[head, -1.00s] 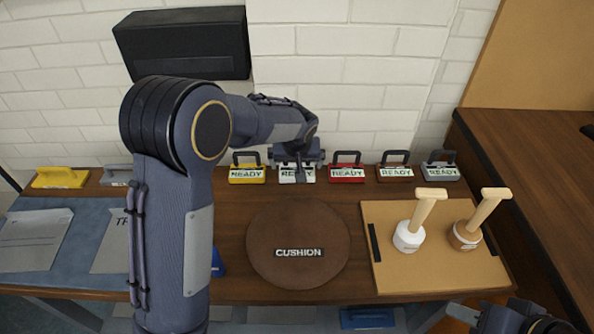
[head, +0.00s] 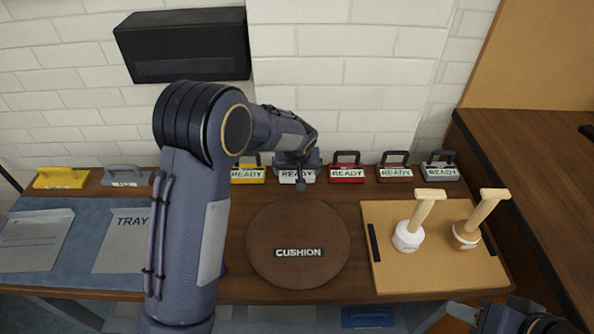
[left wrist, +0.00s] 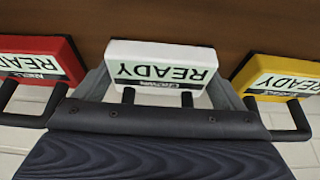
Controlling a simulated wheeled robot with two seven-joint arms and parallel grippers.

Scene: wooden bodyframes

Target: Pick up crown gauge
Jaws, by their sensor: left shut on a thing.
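A white gauge block (head: 286,178) with a READY label stands in the back row, between a yellow and a red one. Its smaller label in the left wrist view is upside down and too small to read surely. The block also shows in the left wrist view (left wrist: 155,52), with two dark handle posts running under my gripper. My left gripper (head: 298,166) is over this block and shut on its handle; the grip itself is mostly hidden. Whether the block touches the table I cannot tell. My right gripper (head: 462,312) is at the lower right, away from the gauges, its jaws unclear.
Close neighbours are the yellow gauge (head: 248,176) and red gauge (head: 347,175); brown (head: 395,173) and grey (head: 440,173) ones stand further right. A round cushion (head: 299,222) lies in front. Two wooden-handled stamps stand on a tan board (head: 432,275). A tray (head: 80,267) lies left.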

